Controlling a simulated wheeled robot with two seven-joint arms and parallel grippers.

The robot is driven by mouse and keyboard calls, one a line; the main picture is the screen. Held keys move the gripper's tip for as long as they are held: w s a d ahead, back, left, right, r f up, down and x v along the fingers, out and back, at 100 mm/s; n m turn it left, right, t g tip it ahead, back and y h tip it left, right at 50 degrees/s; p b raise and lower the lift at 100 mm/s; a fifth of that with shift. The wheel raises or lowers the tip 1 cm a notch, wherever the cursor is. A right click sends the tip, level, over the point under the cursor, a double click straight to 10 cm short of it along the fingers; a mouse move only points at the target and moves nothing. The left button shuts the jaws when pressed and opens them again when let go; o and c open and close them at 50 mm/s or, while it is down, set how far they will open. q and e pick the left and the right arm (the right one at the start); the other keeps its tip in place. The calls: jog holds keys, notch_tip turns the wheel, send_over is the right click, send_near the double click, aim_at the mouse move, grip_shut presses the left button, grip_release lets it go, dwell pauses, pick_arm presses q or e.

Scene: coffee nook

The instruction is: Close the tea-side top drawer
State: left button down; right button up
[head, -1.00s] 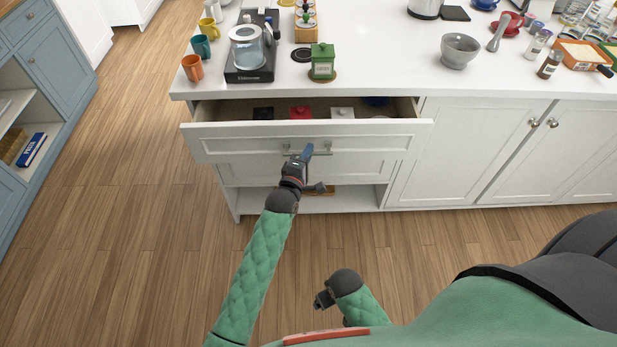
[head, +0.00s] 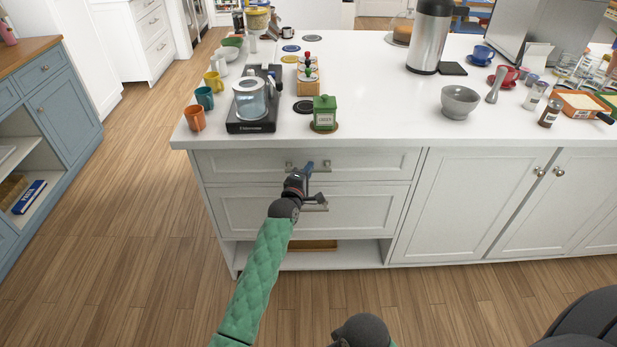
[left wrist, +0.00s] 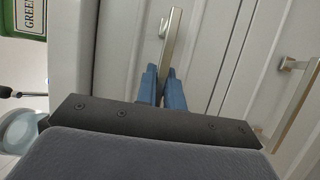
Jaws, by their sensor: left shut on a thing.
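The tea-side top drawer (head: 235,163) is a white panel under the counter's left part. Its front sits flush with the cabinet, with no gap or inside showing. My left gripper (head: 308,169) is at the drawer's bar handle (head: 326,165), with blue fingers. In the left wrist view, the blue fingers (left wrist: 161,75) are closed together around the lower end of the metal handle (left wrist: 173,30), in front of the white drawer front (left wrist: 125,45). The handle's part between the fingers is hidden. My right gripper does not show.
A lower drawer (head: 250,210) with its own handle is just below, also shut, over an open shelf (head: 345,257). The white countertop (head: 390,120) above holds a green tea tin (head: 324,114), a kettle stand (head: 250,125) and mugs. Wood floor (head: 130,250) is clear to the left.

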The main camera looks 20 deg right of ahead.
pick_arm(q)
jog(key=shift+w+r, duration=0.15)
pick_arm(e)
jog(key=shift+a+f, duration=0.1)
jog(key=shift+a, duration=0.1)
pick_arm(q)
jog(key=c, duration=1.5)
grip_release()
jog(key=shift+f, duration=0.2)
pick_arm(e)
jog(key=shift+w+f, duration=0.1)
pick_arm(q)
jog(key=shift+s+a, duration=0.2)
jog(key=shift+s, duration=0.1)
jog(key=b+v, duration=0.1)
jog(key=v, duration=0.6)
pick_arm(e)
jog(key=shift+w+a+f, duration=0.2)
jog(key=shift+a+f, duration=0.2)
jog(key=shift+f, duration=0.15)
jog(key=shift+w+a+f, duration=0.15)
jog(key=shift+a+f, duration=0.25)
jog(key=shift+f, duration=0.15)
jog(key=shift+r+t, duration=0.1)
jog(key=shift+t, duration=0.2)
